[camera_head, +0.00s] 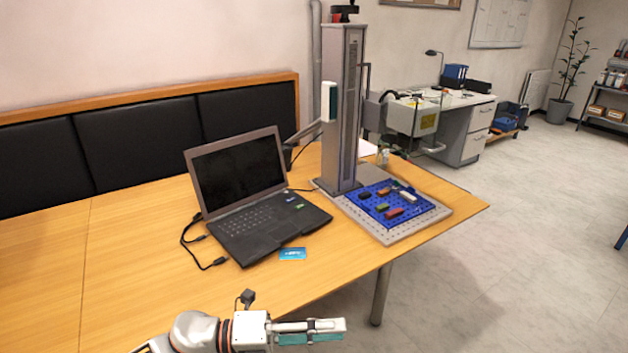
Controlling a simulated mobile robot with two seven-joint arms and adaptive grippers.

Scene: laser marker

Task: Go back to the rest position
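My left gripper (325,331) is at the bottom centre, in front of the table's front edge and pointing right. Its light fingers and a teal strip overlap from this angle, so I cannot tell whether it is open or shut. It is clear of the laser marker (343,110), a tall grey column standing on the table. My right gripper is not in view.
An open black laptop (262,222) and a blue card (292,254) lie on the wooden table (130,270). A blue perforated plate (375,212) with several small coloured pieces is at the column's foot. Floor (500,270) is free at right.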

